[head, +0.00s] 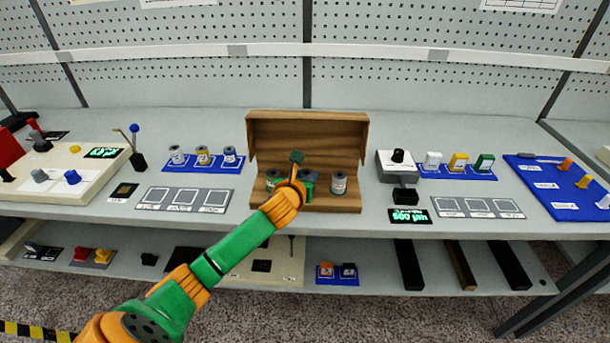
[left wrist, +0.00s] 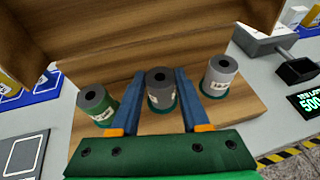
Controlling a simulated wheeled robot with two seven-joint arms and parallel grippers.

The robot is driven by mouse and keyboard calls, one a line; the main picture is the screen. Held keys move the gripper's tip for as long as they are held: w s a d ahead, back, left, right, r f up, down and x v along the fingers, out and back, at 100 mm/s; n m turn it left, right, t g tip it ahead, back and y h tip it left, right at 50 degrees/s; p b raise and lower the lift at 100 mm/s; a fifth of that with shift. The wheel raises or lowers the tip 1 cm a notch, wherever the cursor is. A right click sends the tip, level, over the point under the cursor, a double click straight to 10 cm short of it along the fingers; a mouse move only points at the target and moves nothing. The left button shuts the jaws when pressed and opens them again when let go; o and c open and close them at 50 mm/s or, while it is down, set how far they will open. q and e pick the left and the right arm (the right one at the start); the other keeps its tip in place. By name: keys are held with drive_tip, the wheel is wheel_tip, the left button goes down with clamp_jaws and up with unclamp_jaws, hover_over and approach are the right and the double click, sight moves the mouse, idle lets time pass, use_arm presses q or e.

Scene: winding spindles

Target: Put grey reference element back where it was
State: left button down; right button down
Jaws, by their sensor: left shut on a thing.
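A wooden box (head: 305,128) with an upright back stands on the bench, with three cylinders in a row. My left gripper (left wrist: 157,88) is shut on the middle grey cylinder (left wrist: 160,80), a finger on each side. It stands upright with a pale label and green at its base; whether it touches the box floor is unclear. The left cylinder (left wrist: 95,104) has a green body and dark top; it shows in the head view (head: 273,179). The right cylinder (left wrist: 219,76) is grey with a green base, also in the head view (head: 339,183). My right gripper is out of view.
Three spools (head: 203,156) stand on a blue mat left of the box, behind a tray with square fields (head: 185,199). A device with a black knob (head: 398,160) and a green display (head: 409,217) are right of the box. Coloured containers (head: 458,162) stand further right.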

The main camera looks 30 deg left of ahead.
use_arm(q)
drive_tip(key=shift+f, duration=0.15)
drive_tip(key=shift+c, duration=2)
unclamp_jaws()
drive_tip(key=shift+s+r, duration=0.2)
drive_tip(key=shift+r, duration=0.1)
drive_tip(key=v, duration=1.1)
drive_tip(key=shift+s+d+p, duration=0.2)
drive_tip(key=shift+s+p, duration=0.05)
drive_tip(key=shift+p, duration=0.15)
drive_tip(key=shift+r, duration=0.15)
